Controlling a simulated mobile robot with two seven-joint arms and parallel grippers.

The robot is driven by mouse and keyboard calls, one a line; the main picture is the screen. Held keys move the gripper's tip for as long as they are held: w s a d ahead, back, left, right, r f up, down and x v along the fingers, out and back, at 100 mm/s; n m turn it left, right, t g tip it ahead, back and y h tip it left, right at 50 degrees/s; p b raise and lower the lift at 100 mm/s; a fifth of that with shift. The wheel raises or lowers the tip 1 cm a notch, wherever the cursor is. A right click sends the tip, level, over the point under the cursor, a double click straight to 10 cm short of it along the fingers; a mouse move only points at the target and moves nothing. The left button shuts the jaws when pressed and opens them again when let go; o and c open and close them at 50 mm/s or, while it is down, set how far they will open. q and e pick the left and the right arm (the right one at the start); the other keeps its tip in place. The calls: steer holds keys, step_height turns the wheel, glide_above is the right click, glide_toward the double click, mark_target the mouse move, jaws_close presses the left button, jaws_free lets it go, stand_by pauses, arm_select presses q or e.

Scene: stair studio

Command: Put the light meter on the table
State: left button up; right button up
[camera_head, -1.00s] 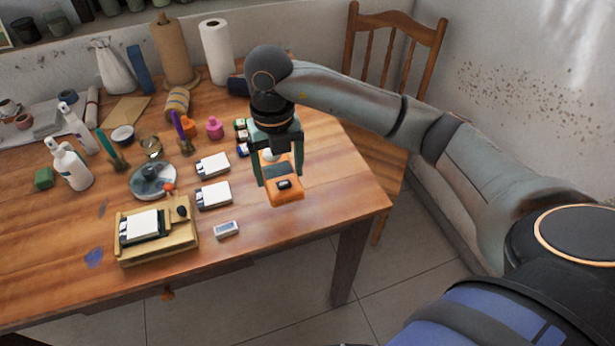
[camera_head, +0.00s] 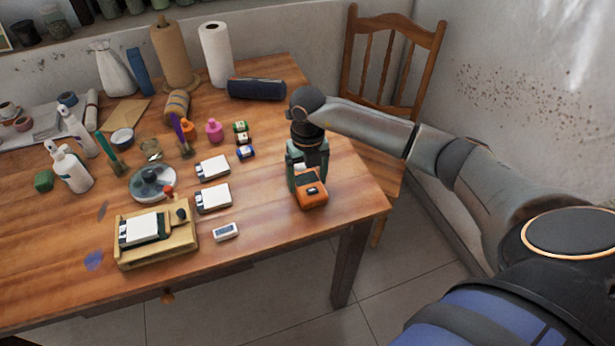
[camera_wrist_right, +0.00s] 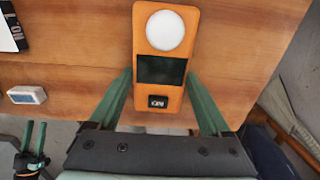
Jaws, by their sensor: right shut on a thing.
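The light meter is an orange handheld device with a white dome, a dark screen and a small black button block. In the head view the light meter (camera_head: 311,193) is at or just above the right part of the wooden table (camera_head: 270,228); I cannot tell if it touches. My right gripper (camera_head: 308,178) is over it, with a green finger on each side. In the right wrist view the fingers of the right gripper (camera_wrist_right: 160,78) press the sides of the light meter (camera_wrist_right: 161,38). My left gripper (camera_wrist_right: 33,140) shows small at the lower left there, fingers apart and empty.
A small white device (camera_head: 225,232) lies near the table's front edge. White-and-black boxes (camera_head: 213,198), a wooden tray (camera_head: 190,238), small colored rolls (camera_head: 242,140) and a dark blue roll (camera_head: 257,89) lie left of and behind the meter. A wooden chair (camera_head: 395,60) stands behind right.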

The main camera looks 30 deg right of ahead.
mark_target(308, 182)
steer(key=shift+f, duration=0.1)
steer(key=o, duration=1.3)
step_height(308, 182, up, 12)
steer(key=shift+r, duration=0.2)
